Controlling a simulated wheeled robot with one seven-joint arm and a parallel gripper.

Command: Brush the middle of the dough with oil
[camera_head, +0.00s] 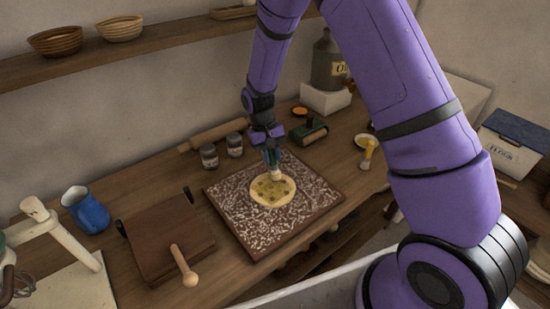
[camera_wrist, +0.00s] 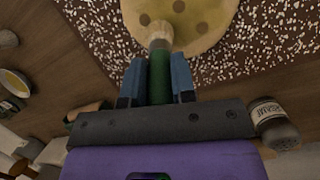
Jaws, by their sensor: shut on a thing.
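The dough (camera_head: 272,191) is a pale round disc with darker spots, lying on a floured dark board (camera_head: 237,209). In the wrist view the dough (camera_wrist: 205,20) is at the top. My gripper (camera_head: 270,153) is above the far part of the dough, pointing down. In the wrist view my gripper (camera_wrist: 158,85) is shut on the green handle of a brush (camera_wrist: 158,75). The brush's pale bristle end (camera_wrist: 158,32) points at the dough and overlaps it in the picture. Whether the bristles touch the dough I cannot tell.
Two small jars (camera_head: 234,144) and a rolling pin (camera_head: 212,132) are behind the board. A small bowl (camera_head: 366,141) with a yellow-handled tool is to the right. A wooden press (camera_head: 165,237) and blue jug (camera_head: 86,210) stand left. An oil jug (camera_head: 329,62) is at the back.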

